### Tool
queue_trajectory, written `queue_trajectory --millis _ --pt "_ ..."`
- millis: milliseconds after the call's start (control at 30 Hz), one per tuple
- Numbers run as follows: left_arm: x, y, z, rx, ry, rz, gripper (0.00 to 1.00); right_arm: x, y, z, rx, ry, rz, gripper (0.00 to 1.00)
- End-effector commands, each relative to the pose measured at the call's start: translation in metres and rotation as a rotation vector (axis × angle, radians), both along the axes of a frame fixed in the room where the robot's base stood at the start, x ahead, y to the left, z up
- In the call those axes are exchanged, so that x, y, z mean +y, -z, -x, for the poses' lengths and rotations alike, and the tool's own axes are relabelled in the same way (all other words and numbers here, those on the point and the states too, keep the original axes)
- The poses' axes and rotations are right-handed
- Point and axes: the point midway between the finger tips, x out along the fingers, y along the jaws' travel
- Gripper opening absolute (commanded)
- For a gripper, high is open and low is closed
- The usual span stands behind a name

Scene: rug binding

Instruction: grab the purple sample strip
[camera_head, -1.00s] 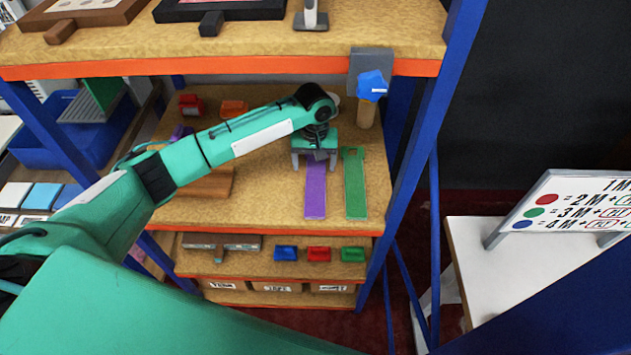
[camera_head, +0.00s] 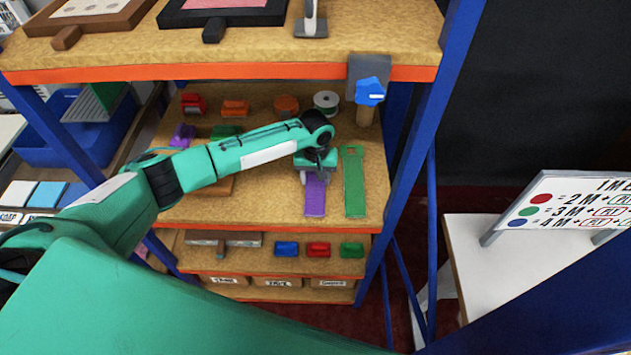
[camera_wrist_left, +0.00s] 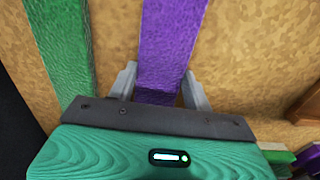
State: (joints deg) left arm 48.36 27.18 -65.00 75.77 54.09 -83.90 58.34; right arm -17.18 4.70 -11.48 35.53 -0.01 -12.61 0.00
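The purple sample strip (camera_head: 315,195) lies flat on the middle shelf, with its far end hidden under my left gripper (camera_head: 316,176). In the left wrist view the purple strip (camera_wrist_left: 168,50) runs between the two fingers of my left gripper (camera_wrist_left: 160,88). The fingers are apart, one on each side of the strip, with small gaps showing beside it. I cannot tell how high the fingertips are above the shelf. My right gripper is not in view.
A green strip (camera_head: 354,185) lies just right of the purple one, and also shows in the left wrist view (camera_wrist_left: 62,45). Spools (camera_head: 326,101) and small coloured blocks stand further back. The upper shelf (camera_head: 220,55) overhangs; a blue post (camera_head: 420,150) stands at the right.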

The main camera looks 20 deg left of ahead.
Motion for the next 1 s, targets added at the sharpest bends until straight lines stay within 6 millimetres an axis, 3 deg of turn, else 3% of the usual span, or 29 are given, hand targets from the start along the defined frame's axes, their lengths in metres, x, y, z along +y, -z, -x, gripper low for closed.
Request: queue_trajectory --millis 33,100,433,800,1000 --pt "0.000 0.000 0.000 0.000 0.000 0.000 0.37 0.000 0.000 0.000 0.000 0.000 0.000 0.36" --pt "0.000 0.000 0.000 0.000 0.000 0.000 0.27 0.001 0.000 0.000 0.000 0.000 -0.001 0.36" --pt "0.000 -0.008 -0.001 -0.001 0.001 0.001 0.27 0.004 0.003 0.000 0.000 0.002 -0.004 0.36" --pt "0.000 -0.077 -0.001 -0.003 0.001 0.000 0.27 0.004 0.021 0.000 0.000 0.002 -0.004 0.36" --pt "0.000 -0.098 0.000 0.000 0.000 0.001 0.27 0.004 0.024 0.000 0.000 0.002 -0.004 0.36"
